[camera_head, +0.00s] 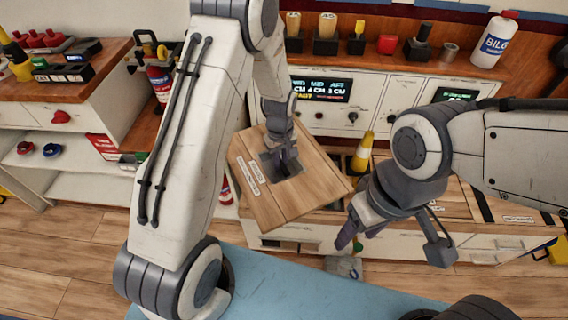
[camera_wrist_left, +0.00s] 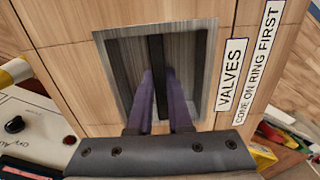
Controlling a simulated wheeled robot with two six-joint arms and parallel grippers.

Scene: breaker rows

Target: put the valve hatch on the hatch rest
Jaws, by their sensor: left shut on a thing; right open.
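The valve hatch (camera_head: 300,190) is a square wooden panel with a recessed metal handle pocket, held tilted above the lower counter in the head view. In the left wrist view, the hatch (camera_wrist_left: 70,55) bears a label reading VALVES, CONE ON RING FIRST. My left gripper (camera_head: 284,160) reaches into the pocket, and its purple fingers (camera_wrist_left: 165,100) are shut on the dark bar. My right gripper (camera_head: 396,242) is open and empty, right of the hatch. A labelled spot with black strips (camera_head: 483,203) at right may be the hatch rest; its label is too small to read.
A yellow cone (camera_head: 362,152) stands behind the hatch, near the right arm. A panel with displays (camera_head: 320,90) and knobs is behind. A fire extinguisher (camera_head: 159,80) stands at left. A white bottle (camera_head: 495,40) is on the back shelf. The hatch hides part of the counter.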

